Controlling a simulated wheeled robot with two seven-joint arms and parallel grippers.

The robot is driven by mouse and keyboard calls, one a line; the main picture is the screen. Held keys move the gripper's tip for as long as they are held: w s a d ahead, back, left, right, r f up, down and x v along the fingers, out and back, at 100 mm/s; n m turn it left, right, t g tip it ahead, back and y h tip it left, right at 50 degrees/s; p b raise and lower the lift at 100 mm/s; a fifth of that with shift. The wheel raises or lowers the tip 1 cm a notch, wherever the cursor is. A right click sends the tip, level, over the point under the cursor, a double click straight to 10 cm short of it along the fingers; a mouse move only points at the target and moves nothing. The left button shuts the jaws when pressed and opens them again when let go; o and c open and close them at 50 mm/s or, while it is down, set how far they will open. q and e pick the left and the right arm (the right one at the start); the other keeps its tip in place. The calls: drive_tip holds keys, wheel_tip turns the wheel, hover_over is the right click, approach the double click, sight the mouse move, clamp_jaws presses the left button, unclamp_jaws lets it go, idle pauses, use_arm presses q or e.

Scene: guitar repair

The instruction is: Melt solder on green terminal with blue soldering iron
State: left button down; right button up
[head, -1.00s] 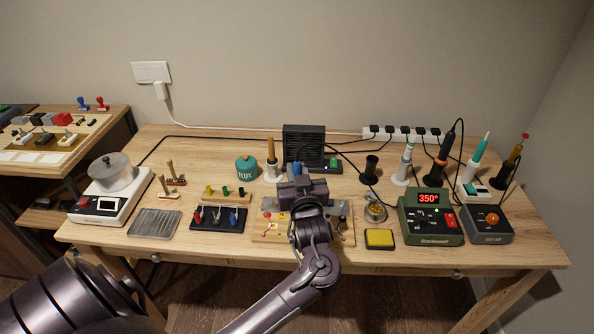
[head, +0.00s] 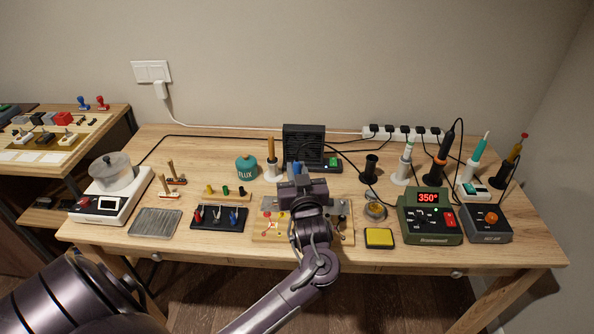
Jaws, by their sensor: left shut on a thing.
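My left gripper (head: 300,190) is over the wooden terminal board (head: 262,237) at the middle front of the table. It is shut on a blue-handled tool, seen as a bit of blue (head: 296,168) just behind the gripper; I take it as the blue soldering iron. Its tip is hidden by my gripper and wrist. A red terminal (head: 267,216) shows on the board's left part. I cannot make out the green terminal, as my wrist covers the board's middle. I cannot tell whether the tip touches anything. My right gripper is out of view.
A black fan unit (head: 304,143) stands behind the gripper. An empty black holder (head: 370,169), a brass-wool cup (head: 375,211), a yellow sponge (head: 379,237) and a green station reading 350° (head: 430,224) are to the right. A black rack (head: 219,224) and flux jar (head: 246,167) are left.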

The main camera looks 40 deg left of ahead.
use_arm(q)
drive_tip(key=shift+r, duration=0.1)
wheel_tip(320, 180, up, 7)
drive_tip(key=p, duration=0.7)
drive_tip(key=shift+a, duration=0.1)
drive_tip(key=a+r+p, duration=0.1)
drive_tip(key=a, duration=0.7)
drive_tip(key=shift+r, duration=0.4)
idle(0.3)
